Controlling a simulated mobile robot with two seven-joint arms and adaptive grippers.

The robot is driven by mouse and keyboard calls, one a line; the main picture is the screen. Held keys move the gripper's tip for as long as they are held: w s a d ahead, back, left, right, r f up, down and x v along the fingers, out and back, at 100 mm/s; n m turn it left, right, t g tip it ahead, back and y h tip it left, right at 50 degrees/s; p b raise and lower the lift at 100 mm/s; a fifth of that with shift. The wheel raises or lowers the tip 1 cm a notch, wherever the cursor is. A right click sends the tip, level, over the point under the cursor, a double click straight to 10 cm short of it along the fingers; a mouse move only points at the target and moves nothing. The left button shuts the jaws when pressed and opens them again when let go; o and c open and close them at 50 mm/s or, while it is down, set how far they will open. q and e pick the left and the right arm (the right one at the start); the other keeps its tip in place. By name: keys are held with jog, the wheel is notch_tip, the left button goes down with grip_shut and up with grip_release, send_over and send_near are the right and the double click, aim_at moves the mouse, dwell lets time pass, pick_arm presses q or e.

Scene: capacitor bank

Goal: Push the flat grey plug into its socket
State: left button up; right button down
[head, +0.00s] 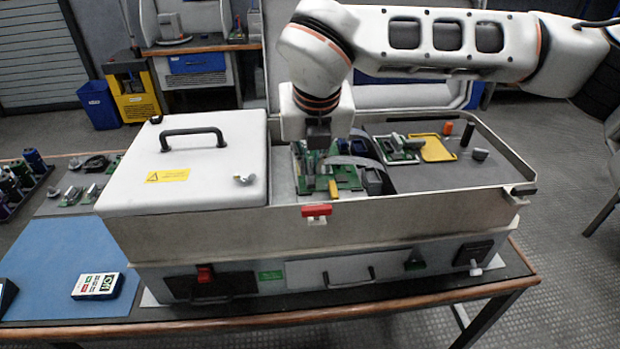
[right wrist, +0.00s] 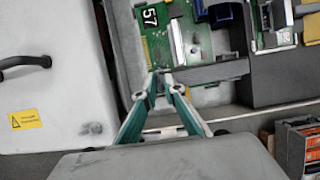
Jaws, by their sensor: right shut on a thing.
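My right gripper (head: 318,142) reaches down from above over the green circuit board (head: 345,180) in the open middle of the case. In the right wrist view its fingertips (right wrist: 166,80) are closed on the left end of a flat grey plug (right wrist: 208,73). The plug lies across the view at the near edge of the green board (right wrist: 184,35). I cannot make out the socket clearly. My left gripper is not in view.
A white lid (head: 190,170) with a black handle covers the left of the case. A red latch (head: 317,211) sits on the front wall. Right of the board are a second green board (head: 398,148), a yellow tray (head: 437,147) and small cylinders.

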jog(key=c, duration=2)
grip_release()
jog(key=shift+c, duration=0.2)
